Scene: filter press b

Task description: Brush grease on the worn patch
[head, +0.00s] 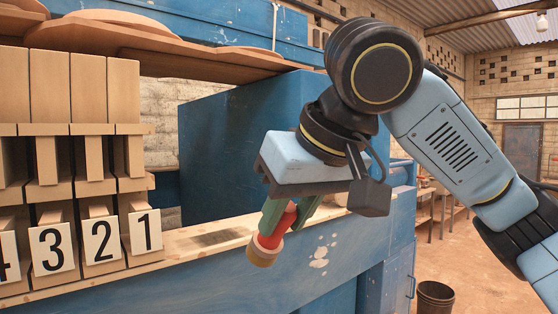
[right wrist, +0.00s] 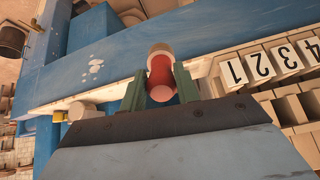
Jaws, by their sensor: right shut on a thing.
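My right gripper (head: 287,214) is shut on a red-handled brush (head: 275,232) with a tan round end, held tilted with that end down and left. In the head view the brush shows in front of the blue beam and the pale wooden rail; I cannot tell whether it touches either. In the right wrist view the brush (right wrist: 161,78) sits between the green fingers (right wrist: 159,88). A dark greyish patch (head: 212,238), which looks like the worn patch, lies on the rail's top, left of the brush. My left gripper is not in view.
Wooden plates numbered 3 (head: 51,249), 2 (head: 101,240) and 1 (head: 140,231) stand left of the patch. White chipped paint (head: 319,256) marks the blue beam. A pale cylinder (right wrist: 82,110) shows near the rail in the right wrist view. A bucket (head: 434,297) stands on the floor.

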